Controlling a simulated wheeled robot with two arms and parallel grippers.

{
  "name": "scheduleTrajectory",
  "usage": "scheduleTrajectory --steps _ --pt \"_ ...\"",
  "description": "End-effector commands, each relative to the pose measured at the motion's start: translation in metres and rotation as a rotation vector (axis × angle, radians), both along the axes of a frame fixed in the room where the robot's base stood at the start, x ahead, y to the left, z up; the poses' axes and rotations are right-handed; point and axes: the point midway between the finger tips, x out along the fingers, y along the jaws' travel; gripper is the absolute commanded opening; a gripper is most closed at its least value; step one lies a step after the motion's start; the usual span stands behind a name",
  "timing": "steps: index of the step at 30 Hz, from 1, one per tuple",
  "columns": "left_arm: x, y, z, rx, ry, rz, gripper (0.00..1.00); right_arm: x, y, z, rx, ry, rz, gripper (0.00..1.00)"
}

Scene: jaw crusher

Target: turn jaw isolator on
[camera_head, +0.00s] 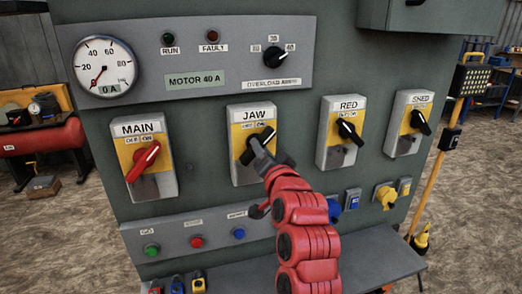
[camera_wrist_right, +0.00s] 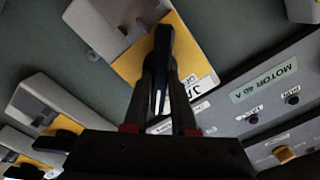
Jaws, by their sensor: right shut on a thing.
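The jaw isolator (camera_head: 245,172) is a grey box with a yellow plate and a black rotary handle, under a JAW label in the middle of the panel. Its handle (camera_head: 266,134) slants from lower left to upper right, partly covered by my right gripper (camera_head: 258,148). In the right wrist view the black handle (camera_wrist_right: 163,42) stands between the two fingertips of my right gripper (camera_wrist_right: 164,72), which is shut on it. The yellow plate (camera_wrist_right: 130,66) shows behind it. The OFF and ON marks are too small to read surely. My left gripper is not in view.
The MAIN isolator (camera_head: 155,185) with a red handle is to the left. The RED (camera_head: 340,156) and SHED (camera_head: 404,144) isolators are to the right. A gauge panel (camera_head: 215,55) is above, and a push-button strip (camera_head: 215,232) and shelf (camera_head: 375,255) are below.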

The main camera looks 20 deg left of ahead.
Motion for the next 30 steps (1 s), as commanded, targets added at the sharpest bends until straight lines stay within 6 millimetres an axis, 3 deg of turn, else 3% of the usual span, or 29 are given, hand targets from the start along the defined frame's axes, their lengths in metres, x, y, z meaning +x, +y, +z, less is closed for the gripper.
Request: scheduleTrajectory --steps 17,18,23,30 --pt "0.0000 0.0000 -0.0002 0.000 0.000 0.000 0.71 0.0004 -0.0002 -0.0011 0.029 0.022 -0.001 0.00" --pt "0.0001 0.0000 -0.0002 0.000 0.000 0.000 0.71 0.0003 -0.0002 -0.0010 0.029 0.022 -0.001 0.27" --pt "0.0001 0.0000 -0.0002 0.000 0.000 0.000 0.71 0.0003 -0.0002 -0.0008 0.028 0.021 0.000 0.55" --pt "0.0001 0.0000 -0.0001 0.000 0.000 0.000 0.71 0.0002 -0.0003 -0.0003 0.028 0.020 -0.001 0.55"
